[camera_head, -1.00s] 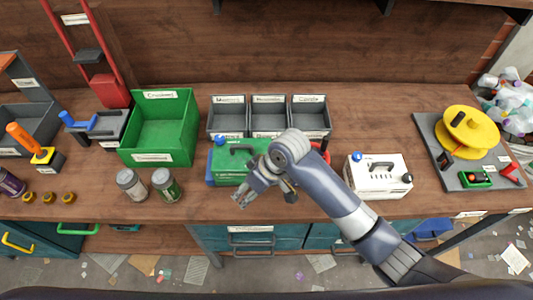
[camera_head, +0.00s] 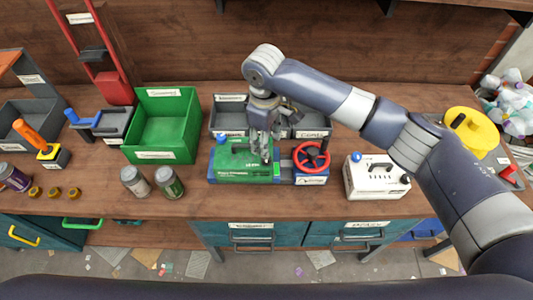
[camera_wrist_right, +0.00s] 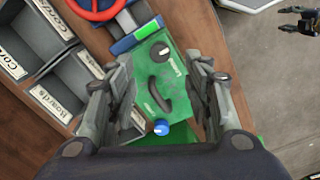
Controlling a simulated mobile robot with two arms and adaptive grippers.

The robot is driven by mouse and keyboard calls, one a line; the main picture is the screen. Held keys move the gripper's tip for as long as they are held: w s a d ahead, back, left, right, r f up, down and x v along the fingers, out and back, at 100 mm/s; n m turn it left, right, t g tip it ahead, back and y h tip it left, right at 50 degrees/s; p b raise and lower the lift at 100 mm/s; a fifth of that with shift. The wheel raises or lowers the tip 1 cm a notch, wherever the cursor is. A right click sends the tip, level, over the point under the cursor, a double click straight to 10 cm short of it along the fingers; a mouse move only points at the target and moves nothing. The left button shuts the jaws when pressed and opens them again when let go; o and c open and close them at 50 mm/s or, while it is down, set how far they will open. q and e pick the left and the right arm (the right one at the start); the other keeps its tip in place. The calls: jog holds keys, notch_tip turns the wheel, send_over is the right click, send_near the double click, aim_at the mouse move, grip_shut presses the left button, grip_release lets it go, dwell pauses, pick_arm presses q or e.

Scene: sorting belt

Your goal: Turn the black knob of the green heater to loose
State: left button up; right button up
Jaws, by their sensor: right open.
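The green heater (camera_head: 228,160) stands on the bench below my right gripper (camera_head: 262,158). In the wrist view the heater (camera_wrist_right: 176,100) lies between the spread fingers of my right gripper (camera_wrist_right: 165,80), with a dark handle across its top. Its round black knob (camera_wrist_right: 160,52) with a white mark sits beside a white label near the fingertips, apart from them. A blue knob (camera_wrist_right: 161,127) sits at the other end. In the head view the gripper hides the black knob. A dark gripper, apparently my left one (camera_wrist_right: 303,20), shows at the wrist view's upper right, its fingers apart.
A red wheel (camera_head: 311,156) on a blue base stands just right of the heater. A white heater-like box (camera_head: 377,180) is farther right. Grey bins (camera_head: 229,118) stand behind, a green crate (camera_head: 160,126) and two jars (camera_head: 169,183) to the left.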

aim_at(267, 161)
notch_tip(267, 161, down, 8)
jog(key=shift+w+d+f+p, duration=0.1)
jog(key=shift+p, duration=0.7)
jog(key=c, duration=1.1)
